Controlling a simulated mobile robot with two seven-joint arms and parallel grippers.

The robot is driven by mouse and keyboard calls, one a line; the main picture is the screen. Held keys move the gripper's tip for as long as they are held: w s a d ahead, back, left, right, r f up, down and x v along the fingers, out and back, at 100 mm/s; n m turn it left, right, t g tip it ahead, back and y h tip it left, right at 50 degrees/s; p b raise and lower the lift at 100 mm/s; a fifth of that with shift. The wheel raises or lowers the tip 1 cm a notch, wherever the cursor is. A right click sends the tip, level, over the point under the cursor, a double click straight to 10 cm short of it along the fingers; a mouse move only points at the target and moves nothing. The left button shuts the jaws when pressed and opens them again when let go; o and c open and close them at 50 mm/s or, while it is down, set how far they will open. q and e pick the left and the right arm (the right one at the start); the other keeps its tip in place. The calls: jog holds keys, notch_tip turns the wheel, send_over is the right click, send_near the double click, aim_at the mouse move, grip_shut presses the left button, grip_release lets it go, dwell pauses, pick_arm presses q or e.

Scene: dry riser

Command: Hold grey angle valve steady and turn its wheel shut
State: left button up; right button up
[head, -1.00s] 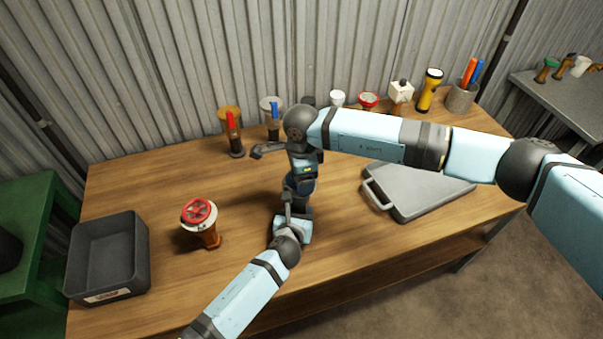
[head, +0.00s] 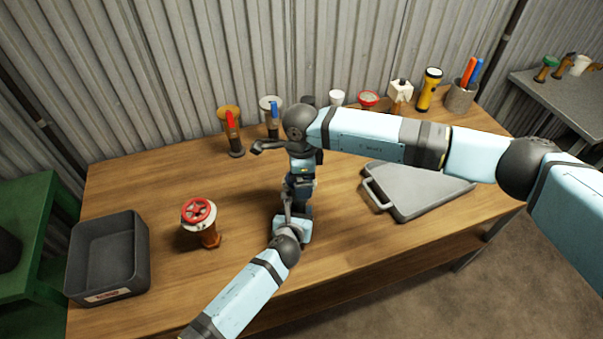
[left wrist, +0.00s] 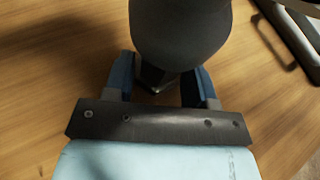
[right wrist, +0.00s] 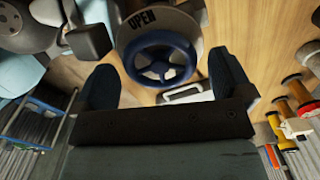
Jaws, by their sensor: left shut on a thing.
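The grey angle valve stands at the middle of the bench and is mostly hidden by my arms in the head view. In the left wrist view its dark rounded body (left wrist: 180,35) sits between the fingers of my left gripper (left wrist: 160,84), which is shut on it low down. In the right wrist view its blue wheel (right wrist: 160,62) and a grey collar marked OPEN (right wrist: 144,18) show. My right gripper (right wrist: 165,88) is above the valve with its fingers apart on either side of the wheel; gaps show between them and the rim.
A red-wheeled orange valve (head: 205,228) and a dark grey bin (head: 140,250) stand at left. A grey flat case (head: 425,195) lies at right. Lever valves (head: 233,138), a yellow torch (head: 429,90) and a pen cup (head: 460,99) line the back. Bench between bin and back row is clear.

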notch_tip(320, 180, up, 12)
dwell(0.7)
jog(key=f+n, duration=0.8)
jog(key=n, duration=0.1)
jog(key=f+n, duration=0.4)
jog(key=shift+a, duration=0.3)
dwell(0.4)
jog(key=shift+c, duration=0.2)
jog(key=c, duration=0.9)
